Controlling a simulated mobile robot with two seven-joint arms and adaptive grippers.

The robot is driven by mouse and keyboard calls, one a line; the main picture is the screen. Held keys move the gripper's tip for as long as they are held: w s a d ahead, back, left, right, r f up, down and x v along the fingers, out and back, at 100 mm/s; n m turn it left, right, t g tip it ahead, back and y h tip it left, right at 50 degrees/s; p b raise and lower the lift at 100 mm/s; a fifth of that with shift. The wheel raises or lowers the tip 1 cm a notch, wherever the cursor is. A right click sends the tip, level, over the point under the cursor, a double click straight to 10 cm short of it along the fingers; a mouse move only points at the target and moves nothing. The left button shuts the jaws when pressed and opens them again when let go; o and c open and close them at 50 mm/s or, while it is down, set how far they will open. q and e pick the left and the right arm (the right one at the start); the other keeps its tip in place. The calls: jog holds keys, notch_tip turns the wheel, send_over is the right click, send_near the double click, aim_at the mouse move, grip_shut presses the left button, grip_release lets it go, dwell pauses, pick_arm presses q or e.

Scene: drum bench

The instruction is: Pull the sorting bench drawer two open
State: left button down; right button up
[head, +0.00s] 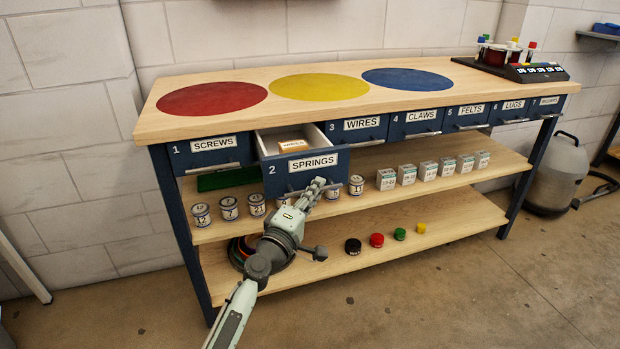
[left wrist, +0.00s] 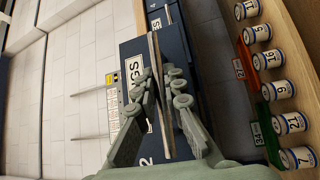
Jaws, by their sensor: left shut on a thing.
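Drawer two (head: 274,184), dark blue and labelled SPRINGS, stands pulled out from the bench, its pale inside showing from above. A small labelled block (head: 293,145) lies in it. My left gripper (head: 317,187) is at the lower part of the drawer front. In the left wrist view the fingers of my left gripper (left wrist: 163,95) close on the long grey drawer handle (left wrist: 155,50) from both sides. The drawer front also shows there (left wrist: 132,65), its label partly hidden by a finger. My right gripper is in neither view.
The other drawers, such as SCREWS (head: 211,149) and WIRES (head: 361,126), are shut. Several cans (head: 229,207) and white boxes (head: 407,174) stand on the middle shelf (head: 460,174). Coloured lids (head: 377,240) lie on the lower shelf. The floor in front of the bench's right half (head: 470,290) is clear.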

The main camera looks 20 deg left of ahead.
pick_arm(q)
jog(key=s+d, duration=0.2)
jog(key=s, duration=0.1)
jog(key=shift+s, duration=0.15)
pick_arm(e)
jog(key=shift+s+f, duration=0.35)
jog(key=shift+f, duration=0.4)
pick_arm(q)
jog(key=c, duration=1.6)
grip_release()
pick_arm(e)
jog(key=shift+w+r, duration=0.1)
pick_arm(q)
jog(key=v, duration=1.2)
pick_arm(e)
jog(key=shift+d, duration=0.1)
pick_arm(q)
jog(key=shift+d, duration=0.1)
